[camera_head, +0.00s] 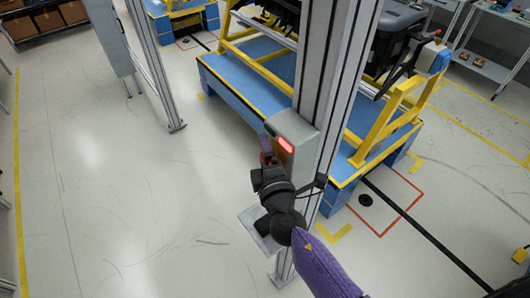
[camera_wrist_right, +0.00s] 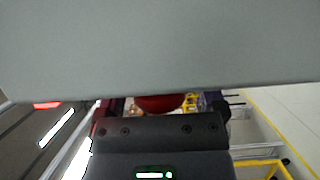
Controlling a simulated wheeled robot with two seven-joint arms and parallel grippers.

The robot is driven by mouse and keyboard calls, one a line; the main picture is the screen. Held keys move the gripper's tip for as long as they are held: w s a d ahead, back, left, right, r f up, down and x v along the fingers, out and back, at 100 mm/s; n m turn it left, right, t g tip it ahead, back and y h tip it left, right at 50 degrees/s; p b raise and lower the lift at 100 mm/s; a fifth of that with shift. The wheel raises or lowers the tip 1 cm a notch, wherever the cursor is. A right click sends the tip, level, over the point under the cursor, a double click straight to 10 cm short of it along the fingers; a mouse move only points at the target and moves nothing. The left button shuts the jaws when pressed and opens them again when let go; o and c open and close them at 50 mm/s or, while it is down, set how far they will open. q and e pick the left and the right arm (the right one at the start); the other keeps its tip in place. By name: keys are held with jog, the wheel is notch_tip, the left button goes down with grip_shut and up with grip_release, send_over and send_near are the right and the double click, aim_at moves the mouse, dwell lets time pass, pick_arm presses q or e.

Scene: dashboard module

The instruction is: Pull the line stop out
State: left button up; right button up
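The line stop is a red round knob (camera_wrist_right: 160,103) under the grey control box (camera_wrist_right: 160,45) in the right wrist view. In the head view the same box (camera_head: 292,132), with a lit red panel, is fixed to a metal post, and the knob is mostly hidden. My right gripper (camera_head: 267,152) is at the lower left side of the box. In the right wrist view its fingers (camera_wrist_right: 160,112) stand apart on either side of the knob, with gaps seen between. Contact cannot be told. My left gripper is not in view.
The tall metal post (camera_head: 335,80) stands right beside my right gripper. Behind it is a blue and yellow platform (camera_head: 235,95) with a yellow frame. The floor (camera_head: 120,190) to the left is clear.

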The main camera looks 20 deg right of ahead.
grip_shut()
jog(key=shift+s+a+f+b, duration=0.1)
jog(key=shift+s+a+b, duration=0.1)
jog(key=shift+a+b, duration=0.25)
jog(key=shift+c, duration=1)
grip_release()
jog(key=o, duration=0.3)
jog(key=shift+a, duration=0.15)
jog(key=shift+o, duration=0.2)
jog(key=shift+s, duration=0.1)
